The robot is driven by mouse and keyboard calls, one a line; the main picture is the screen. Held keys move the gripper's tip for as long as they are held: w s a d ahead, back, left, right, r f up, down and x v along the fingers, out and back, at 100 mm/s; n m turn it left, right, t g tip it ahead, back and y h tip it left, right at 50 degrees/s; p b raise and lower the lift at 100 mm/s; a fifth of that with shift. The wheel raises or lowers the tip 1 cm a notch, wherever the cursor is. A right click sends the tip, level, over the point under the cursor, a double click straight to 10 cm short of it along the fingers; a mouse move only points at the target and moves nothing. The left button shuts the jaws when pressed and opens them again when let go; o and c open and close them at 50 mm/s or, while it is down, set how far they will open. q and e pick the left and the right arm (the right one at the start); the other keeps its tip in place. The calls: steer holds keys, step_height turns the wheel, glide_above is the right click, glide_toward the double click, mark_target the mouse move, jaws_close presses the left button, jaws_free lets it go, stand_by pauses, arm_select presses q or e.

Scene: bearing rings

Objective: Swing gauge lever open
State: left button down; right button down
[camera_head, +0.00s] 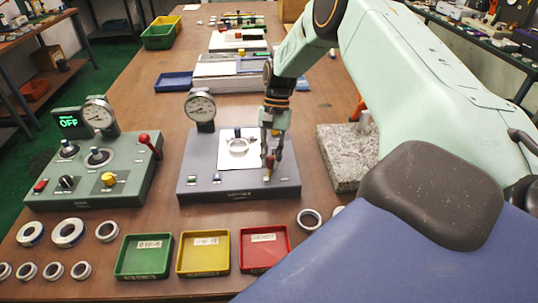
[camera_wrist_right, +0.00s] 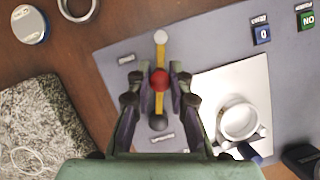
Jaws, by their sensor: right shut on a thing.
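The grey gauge box (camera_head: 222,184) stands mid-table with a round dial gauge (camera_head: 201,107) at its back left. A bearing ring (camera_head: 238,146) sits on its white plate; the ring also shows in the right wrist view (camera_wrist_right: 239,121). The gauge lever (camera_wrist_right: 160,54) is a yellow bar with a red knob, at the box's right side. My right gripper (camera_head: 271,150) reaches down over that side. In the right wrist view its fingers (camera_wrist_right: 160,86) are on both sides of the red knob, shut on the lever. My left gripper is out of view.
A green control box (camera_head: 112,181) with a red-knobbed lever stands at left. Green (camera_head: 143,257), yellow (camera_head: 203,253) and red (camera_head: 263,250) trays and several loose rings lie in front. A granite block (camera_head: 342,160) stands close at right.

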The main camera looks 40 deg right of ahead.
steer(key=shift+s+a+f, duration=0.1)
steer(key=shift+s, duration=0.05)
steer(key=c, duration=1.2)
jaws_free()
steer(key=shift+w+r, duration=0.2)
steer(key=shift+r, duration=0.1)
steer(key=v, duration=1.1)
steer(key=shift+r, duration=0.3)
